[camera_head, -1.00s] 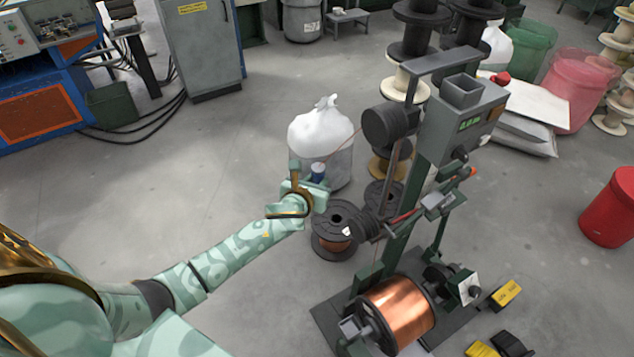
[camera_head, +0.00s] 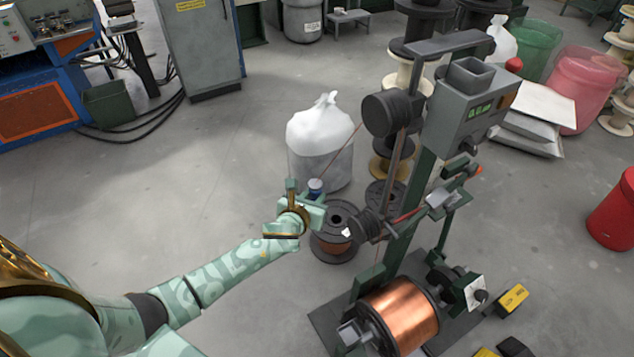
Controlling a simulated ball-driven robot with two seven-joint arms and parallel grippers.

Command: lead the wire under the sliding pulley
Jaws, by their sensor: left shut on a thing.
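My left gripper (camera_head: 313,205) is shut left of the winding machine, with a small blue-topped piece (camera_head: 315,187) showing at it. The thin red-brown wire (camera_head: 341,152) runs straight from the upper black pulley (camera_head: 385,114) down-left to this gripper; the grip itself is too small to see clearly. The lower dark pulley (camera_head: 366,226), seemingly the sliding one, sits on the machine's upright, to the right of and slightly lower than the gripper. The gripper is apart from it. A copper spool (camera_head: 400,314) is mounted at the machine's foot. My right gripper is out of view.
A black spool (camera_head: 335,235) stands on the floor just behind the gripper. The machine's grey box (camera_head: 470,98) is at upper right. Floor at left is open.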

